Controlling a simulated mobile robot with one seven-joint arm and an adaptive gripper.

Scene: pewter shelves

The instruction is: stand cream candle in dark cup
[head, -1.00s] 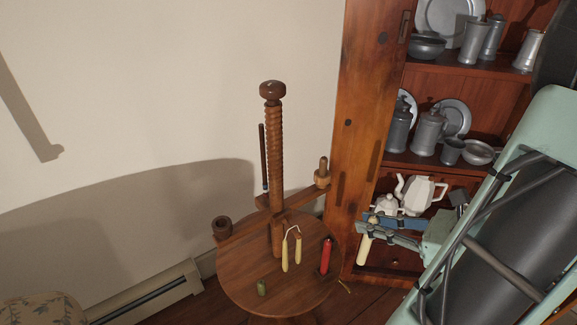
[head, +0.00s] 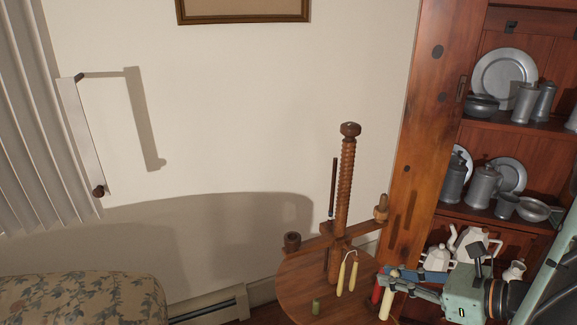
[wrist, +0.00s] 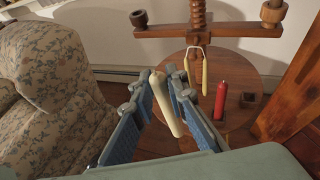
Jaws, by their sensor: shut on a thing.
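My gripper (head: 388,281) is shut on a cream candle (head: 386,304), which hangs below the fingers in the head view. In the wrist view the candle (wrist: 166,106) is tilted between the blue fingers (wrist: 157,77). The dark cup (head: 292,242) sits empty-looking on the left end of the wooden stand's crossbar. In the wrist view the cup (wrist: 138,18) is beyond the fingertips, up and slightly left. The candle is apart from the cup. The cup's inside is too small to make out clearly.
A flowered armchair (wrist: 50,80) is at left, pewter shelves (head: 515,125) at right.

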